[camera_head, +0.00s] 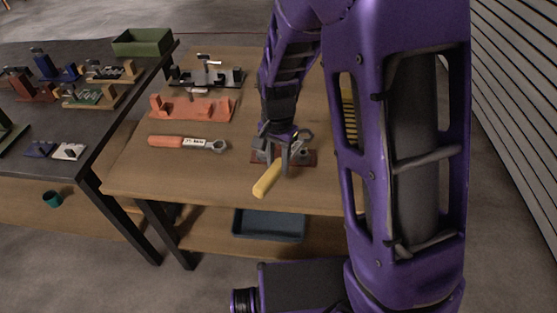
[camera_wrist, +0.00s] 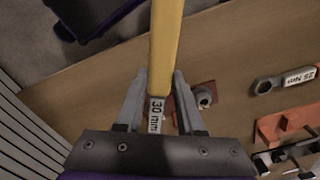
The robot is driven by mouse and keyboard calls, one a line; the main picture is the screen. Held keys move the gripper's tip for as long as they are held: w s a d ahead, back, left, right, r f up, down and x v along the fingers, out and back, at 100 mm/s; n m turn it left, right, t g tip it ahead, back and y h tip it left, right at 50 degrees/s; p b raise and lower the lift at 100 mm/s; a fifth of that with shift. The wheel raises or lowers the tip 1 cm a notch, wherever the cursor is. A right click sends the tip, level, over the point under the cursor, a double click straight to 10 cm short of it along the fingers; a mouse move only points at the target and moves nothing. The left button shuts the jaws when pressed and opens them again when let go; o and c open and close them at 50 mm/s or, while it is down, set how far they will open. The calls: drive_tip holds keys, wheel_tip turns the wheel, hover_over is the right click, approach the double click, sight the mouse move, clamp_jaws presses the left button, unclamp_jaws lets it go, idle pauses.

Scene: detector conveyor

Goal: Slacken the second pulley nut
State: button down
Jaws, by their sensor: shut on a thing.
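My gripper (camera_head: 283,158) is shut on a yellow-handled wrench (camera_head: 267,178). The wrist view shows its yellow handle (camera_wrist: 165,35) between the two fingers (camera_wrist: 161,76) and a label reading 30 mm. In the head view its handle points toward the table's front edge, and a metal ring end shows behind the gripper. A small dark-red plate (camera_head: 311,160) lies under and beside the gripper. A grey nut-like part on this plate (camera_wrist: 204,97) shows right of the handle in the wrist view. Whether the wrench touches it I cannot tell. My gripper and arm hide much of the plate.
An orange-handled wrench (camera_head: 180,142) lies on the wooden table (camera_head: 140,178) to the left. Behind it stand an orange fixture (camera_head: 192,109) and a dark clamp fixture (camera_head: 205,75). A dark table (camera_head: 85,120) with several small fixtures and a green bin (camera_head: 143,42) is at left.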

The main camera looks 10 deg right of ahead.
drive_tip(key=shift+f+b, duration=1.65)
drive_tip(key=shift+f, duration=0.65)
drive_tip(key=shift+f+b, duration=1)
drive_tip(key=shift+f, duration=0.5)
drive_tip(key=c, duration=1.1)
unclamp_jaws()
clamp_jaws()
drive_tip(key=shift+d, duration=0.1)
drive_tip(key=shift+s+d+n, duration=0.6)
drive_tip(key=shift+d+n, duration=0.25)
drive_tip(key=shift+n, duration=0.05)
drive_tip(key=shift+d, duration=0.15)
